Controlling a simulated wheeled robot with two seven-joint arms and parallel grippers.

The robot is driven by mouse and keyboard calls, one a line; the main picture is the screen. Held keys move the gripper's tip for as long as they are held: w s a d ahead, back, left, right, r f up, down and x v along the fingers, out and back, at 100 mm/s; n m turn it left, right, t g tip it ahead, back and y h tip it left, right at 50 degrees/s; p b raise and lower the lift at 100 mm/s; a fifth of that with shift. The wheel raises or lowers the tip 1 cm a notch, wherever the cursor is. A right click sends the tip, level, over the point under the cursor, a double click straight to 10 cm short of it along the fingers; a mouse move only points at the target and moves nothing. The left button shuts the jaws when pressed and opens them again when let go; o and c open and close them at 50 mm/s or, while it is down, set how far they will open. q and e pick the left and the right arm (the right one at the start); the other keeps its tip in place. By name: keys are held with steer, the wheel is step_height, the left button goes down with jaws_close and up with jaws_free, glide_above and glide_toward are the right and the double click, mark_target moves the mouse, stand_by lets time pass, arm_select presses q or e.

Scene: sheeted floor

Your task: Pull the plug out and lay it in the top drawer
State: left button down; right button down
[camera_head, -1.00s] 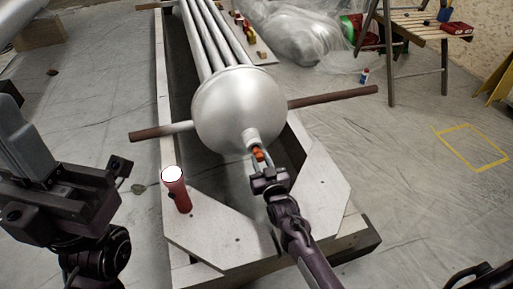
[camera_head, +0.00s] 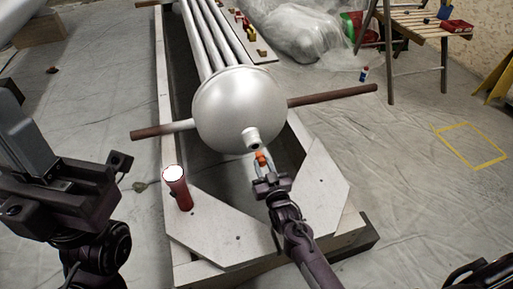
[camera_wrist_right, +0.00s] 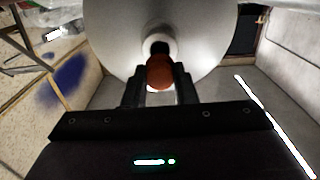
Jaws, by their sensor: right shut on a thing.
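The orange-red plug (camera_head: 262,158) is between the fingers of my right gripper (camera_head: 263,165), which is shut on it. The plug is just clear of the short nozzle (camera_head: 251,138) on the domed end of a silver vessel (camera_head: 238,97). The nozzle's dark opening now shows. In the right wrist view, the plug (camera_wrist_right: 159,73) sits between the two dark fingertips (camera_wrist_right: 160,82), in front of the nozzle. My left gripper (camera_head: 60,180) is at the left, away from the vessel; its fingers are not clear enough to judge. No drawer is in view.
The vessel lies in a wooden frame (camera_head: 215,238) with pale corner boards. A red cylinder with a white top (camera_head: 177,188) stands on the left board. Brown bars (camera_head: 332,95) stick out sideways. A wooden stool (camera_head: 420,30) stands at back right. Sheeted floor at right is mostly clear.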

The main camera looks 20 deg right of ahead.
mark_target(263, 164)
steer(key=shift+s, duration=0.1)
steer(key=shift+s+r+p, duration=0.1)
steer(key=shift+s+p, duration=1.3)
steer(key=shift+s, duration=0.5)
